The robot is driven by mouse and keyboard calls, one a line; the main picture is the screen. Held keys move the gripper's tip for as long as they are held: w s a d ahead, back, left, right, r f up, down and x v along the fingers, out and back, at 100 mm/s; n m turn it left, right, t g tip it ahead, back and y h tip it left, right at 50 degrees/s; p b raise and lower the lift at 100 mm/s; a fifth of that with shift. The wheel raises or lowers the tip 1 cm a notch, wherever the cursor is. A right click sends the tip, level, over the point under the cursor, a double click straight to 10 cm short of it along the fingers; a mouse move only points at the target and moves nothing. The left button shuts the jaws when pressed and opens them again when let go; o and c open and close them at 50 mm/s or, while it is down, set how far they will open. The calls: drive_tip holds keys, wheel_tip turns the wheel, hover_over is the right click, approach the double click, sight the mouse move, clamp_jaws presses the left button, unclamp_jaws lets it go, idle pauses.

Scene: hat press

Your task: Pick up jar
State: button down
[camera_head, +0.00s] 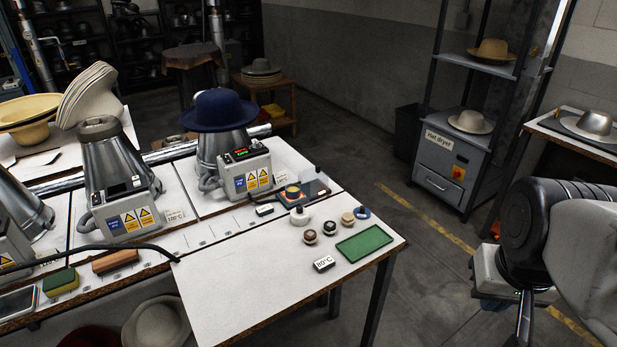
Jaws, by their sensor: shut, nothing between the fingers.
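Several small round containers that look like jars stand together on the white table (222,282), near its right end. One is a wider white one (300,216). Others are a brown-topped one (310,237), a dark-topped one (330,228) and a tan-topped one (347,219). I cannot tell which one the task calls the jar. All stand apart from my arm, which shows at the right edge as a dark joint and pale links. My gripper's fingers cannot be made out in this view.
A green mat (364,244), a blue ring (362,213) and an 80°C sign (324,264) lie near the jars. A press with a blue hat (219,110) stands behind left. A black cable crosses the table's left part. The floor right of the table is open.

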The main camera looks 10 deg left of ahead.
drive_tip(key=c, duration=1.8)
unclamp_jaws()
drive_tip(key=o, duration=1.6)
